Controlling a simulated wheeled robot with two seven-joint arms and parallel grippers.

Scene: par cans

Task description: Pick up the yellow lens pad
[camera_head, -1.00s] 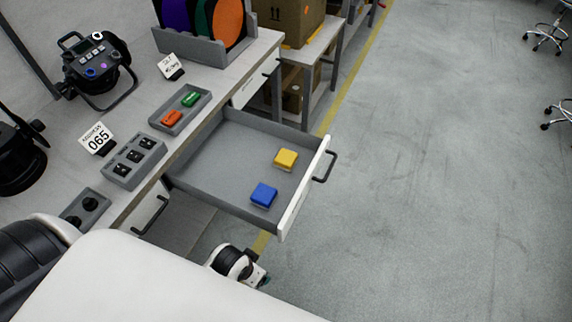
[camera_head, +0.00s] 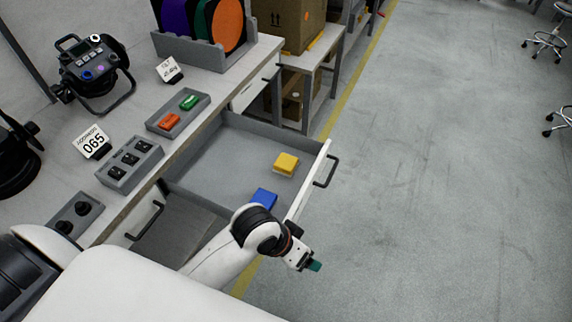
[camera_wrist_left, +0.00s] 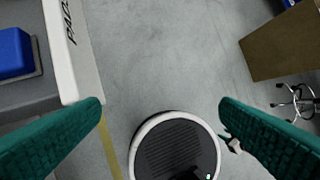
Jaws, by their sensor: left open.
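The yellow lens pad (camera_head: 286,163) lies flat in the open grey drawer (camera_head: 222,158), near its front panel, in the head view. A blue pad (camera_head: 264,196) lies in the same drawer, nearer to me and partly hidden by my left arm. My left gripper (camera_head: 314,266) is just outside the drawer front, low right of the blue pad and apart from the yellow pad. In the left wrist view its fingers (camera_wrist_left: 161,104) are wide apart and empty. The blue pad shows at that view's left edge (camera_wrist_left: 14,52); the yellow pad does not show there. My right gripper is not in view.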

